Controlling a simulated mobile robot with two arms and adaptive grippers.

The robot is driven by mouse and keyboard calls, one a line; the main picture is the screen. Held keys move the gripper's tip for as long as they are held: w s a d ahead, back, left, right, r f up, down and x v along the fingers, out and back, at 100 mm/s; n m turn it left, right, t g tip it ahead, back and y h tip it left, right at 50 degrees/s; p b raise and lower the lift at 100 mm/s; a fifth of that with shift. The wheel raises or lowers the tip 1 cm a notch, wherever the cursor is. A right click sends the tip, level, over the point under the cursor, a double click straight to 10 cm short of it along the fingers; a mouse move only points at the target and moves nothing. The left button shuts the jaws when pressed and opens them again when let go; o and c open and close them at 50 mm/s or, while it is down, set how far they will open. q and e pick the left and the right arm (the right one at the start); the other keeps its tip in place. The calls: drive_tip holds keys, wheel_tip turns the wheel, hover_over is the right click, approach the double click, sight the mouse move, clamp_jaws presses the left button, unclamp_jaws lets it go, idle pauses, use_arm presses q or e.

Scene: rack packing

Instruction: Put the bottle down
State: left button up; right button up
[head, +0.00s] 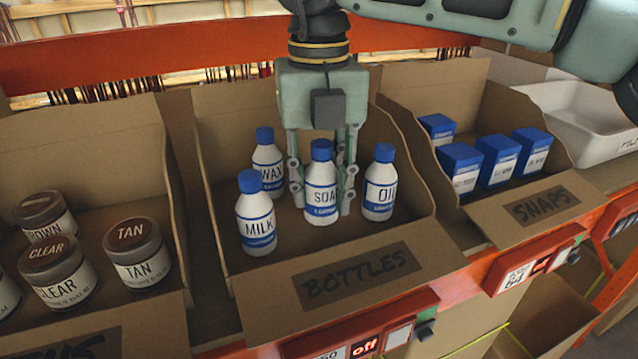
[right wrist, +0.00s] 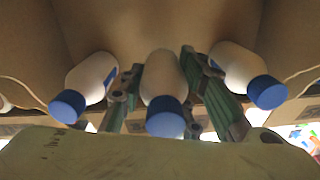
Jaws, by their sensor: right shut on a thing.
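A white bottle with a blue cap, labelled SOAP in part (head: 321,183), stands upright in the cardboard box marked BOTTLES (head: 358,276). My right gripper (head: 322,190) reaches down from above and is shut on this bottle, one finger on each side. The held bottle (right wrist: 165,88) also shows between the fingers in the right wrist view. Whether its base touches the box floor is hard to tell. Bottles labelled MILK (head: 256,215), WAX (head: 268,163) and OIL (head: 380,185) stand around it, apart from it. My left gripper is not in view.
A box of brown-lidded jars (head: 137,252) is on the left. A box marked SNAPS (head: 541,205) with several blue-topped cartons is on the right, and a white bin (head: 590,120) lies beyond it. An orange beam (head: 130,55) crosses behind the boxes.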

drive_tip(key=shift+f+p, duration=0.35)
drive_tip(key=shift+f, duration=0.8)
drive_tip(key=o, duration=1.2)
